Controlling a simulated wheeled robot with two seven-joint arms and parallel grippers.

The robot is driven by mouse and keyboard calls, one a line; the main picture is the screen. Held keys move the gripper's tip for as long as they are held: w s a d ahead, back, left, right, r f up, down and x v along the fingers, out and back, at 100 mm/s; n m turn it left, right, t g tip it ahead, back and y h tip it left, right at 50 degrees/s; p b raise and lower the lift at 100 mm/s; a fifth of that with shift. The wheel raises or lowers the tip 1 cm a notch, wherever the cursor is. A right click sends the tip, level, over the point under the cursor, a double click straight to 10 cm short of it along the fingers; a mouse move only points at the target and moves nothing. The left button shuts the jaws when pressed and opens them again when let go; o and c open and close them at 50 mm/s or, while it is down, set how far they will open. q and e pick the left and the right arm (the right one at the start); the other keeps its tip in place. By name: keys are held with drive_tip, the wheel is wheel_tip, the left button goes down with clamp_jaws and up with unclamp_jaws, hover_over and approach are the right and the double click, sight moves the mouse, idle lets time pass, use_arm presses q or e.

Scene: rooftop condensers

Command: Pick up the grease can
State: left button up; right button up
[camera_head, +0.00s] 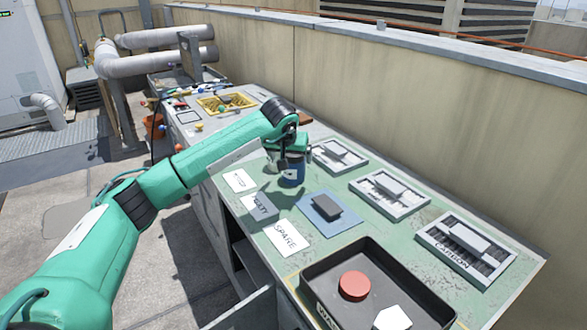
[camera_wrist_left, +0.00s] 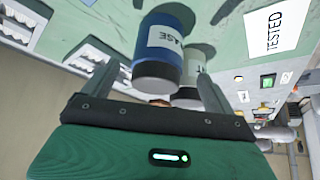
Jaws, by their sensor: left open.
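The grease can is a blue can (camera_head: 292,174) standing on the green worktop, partly covered by my left gripper (camera_head: 288,160) just over it in the head view. In the left wrist view the blue can (camera_wrist_left: 164,60) has a white label of which "ASE" can be read. It shows between the two spread fingers of my left gripper (camera_wrist_left: 158,85), which is open. I cannot tell whether a finger touches the can. A pale, whitish can (camera_wrist_left: 200,66) shows behind it, partly hidden. My right gripper is not in view.
A blue mat (camera_head: 338,229) with a dark block (camera_head: 327,207) lies near the can. A black tray (camera_head: 320,279) holds a red disc (camera_head: 354,285) and a white piece. A "SPARE" card (camera_head: 286,238) lies on the worktop. Several grey parts trays (camera_head: 390,195) line the wall side.

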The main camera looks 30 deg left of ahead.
use_arm(q)
drive_tip(key=x, duration=0.5)
drive_tip(key=shift+w+f+b, duration=0.3)
drive_tip(key=shift+w+b, duration=0.05)
drive_tip(key=shift+b, duration=0.05)
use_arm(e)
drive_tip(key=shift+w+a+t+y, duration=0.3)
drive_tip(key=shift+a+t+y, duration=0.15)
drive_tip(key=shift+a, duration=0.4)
use_arm(q)
drive_tip(key=c, duration=1.3)
drive_tip(key=shift+r, duration=0.15)
